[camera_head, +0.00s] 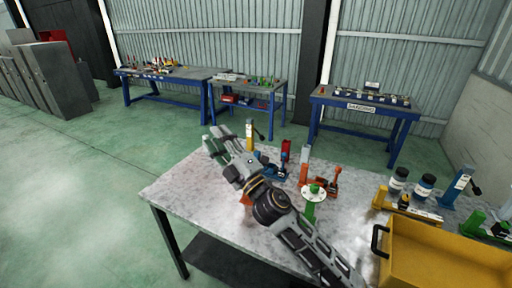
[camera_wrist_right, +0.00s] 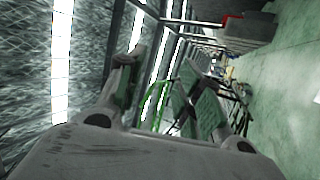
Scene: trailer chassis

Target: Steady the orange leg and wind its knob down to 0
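An orange leg (camera_head: 304,181) stands on the grey speckled table (camera_head: 190,187), right of my right gripper. It has a grey upper part and an orange-red piece beside it. I cannot make out its knob or any scale reading. Another orange patch (camera_head: 246,198) shows beside my right arm, mostly hidden. My right gripper (camera_head: 222,143) is raised over the table's far left part, apart from the orange leg. My left gripper is not in view.
A green stand with a white disc (camera_head: 314,191) is close in front of the orange leg. A blue leg (camera_head: 273,168) is left of it. Yellow and blue legs, two bottles and a yellow bin (camera_head: 440,262) crowd the right side. The table's left part is clear.

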